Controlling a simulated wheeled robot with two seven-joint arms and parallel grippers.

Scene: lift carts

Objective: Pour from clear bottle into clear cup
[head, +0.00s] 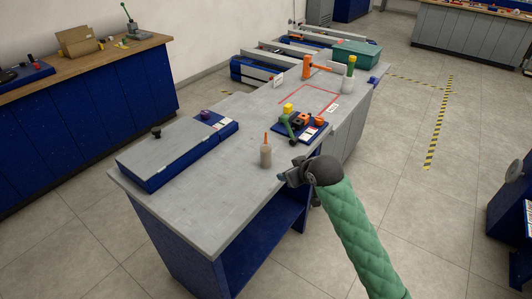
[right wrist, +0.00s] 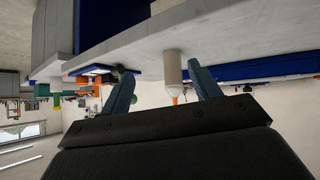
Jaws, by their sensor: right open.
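A pale, cloudy bottle (head: 265,156) with an orange nozzle stands upright on the grey workbench (head: 215,210), near its right edge. My right gripper (head: 284,178) is open and empty, just right of the bottle. In the right wrist view, which is upside down, the bottle (right wrist: 172,66) shows between and beyond the two open fingers of the gripper (right wrist: 163,85). A small whitish container (head: 346,87) stands at the bench's far end, below a green-and-yellow item; whether it is the clear cup, I cannot tell. My left gripper is not in view.
A blue tray (head: 301,128) with orange, green and yellow parts lies beyond the bottle. A blue case with a grey lid (head: 160,157) sits at the left. An orange clamp-like tool (head: 308,68) stands further back. The bench front is clear.

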